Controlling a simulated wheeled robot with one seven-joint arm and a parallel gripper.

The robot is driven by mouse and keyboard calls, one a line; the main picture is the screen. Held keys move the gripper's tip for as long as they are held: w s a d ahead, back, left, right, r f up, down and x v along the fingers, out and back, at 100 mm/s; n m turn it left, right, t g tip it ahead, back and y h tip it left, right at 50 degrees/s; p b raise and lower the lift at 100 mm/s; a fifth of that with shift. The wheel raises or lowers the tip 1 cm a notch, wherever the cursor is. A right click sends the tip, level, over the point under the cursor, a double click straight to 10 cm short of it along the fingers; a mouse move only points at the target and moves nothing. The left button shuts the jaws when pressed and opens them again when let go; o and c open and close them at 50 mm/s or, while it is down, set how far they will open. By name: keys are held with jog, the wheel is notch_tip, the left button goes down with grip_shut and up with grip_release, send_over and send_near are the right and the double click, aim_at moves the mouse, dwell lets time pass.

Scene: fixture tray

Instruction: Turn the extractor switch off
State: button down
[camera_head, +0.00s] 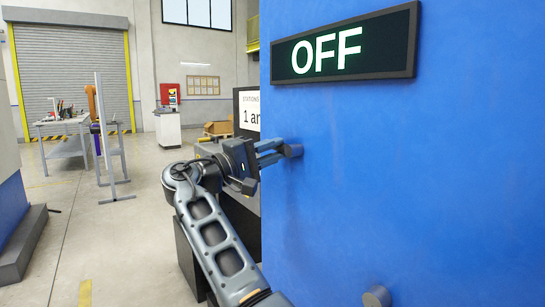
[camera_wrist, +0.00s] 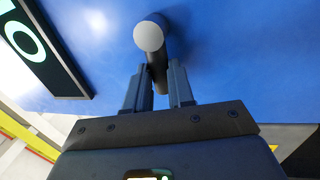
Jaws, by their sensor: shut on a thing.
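A blue panel (camera_head: 400,170) fills the right of the head view. A lit sign (camera_head: 343,45) on it reads OFF in white letters; part of this sign (camera_wrist: 40,45) shows at the left of the wrist view. A dark switch with a round end (camera_head: 291,150) sticks out of the panel below the sign's left end. In the wrist view, its grey round end (camera_wrist: 149,36) and dark lever (camera_wrist: 159,72) show. My gripper (camera_head: 268,152) is shut on the lever, one finger on each side. The fingers hide part of the lever.
A second round grey knob (camera_head: 377,297) stands on the panel at the lower right. A workbench (camera_head: 65,145) and a white cabinet (camera_head: 168,128) stand farther back. The floor between is mostly open.

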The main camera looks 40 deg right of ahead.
dwell(0.3)
jog(key=c, duration=1)
grip_release()
jog(key=shift+o, duration=0.2)
jog(key=a+f, duration=0.1)
jog(key=a, duration=0.6)
jog(key=shift+a+f, duration=0.3)
jog(key=shift+a, duration=0.05)
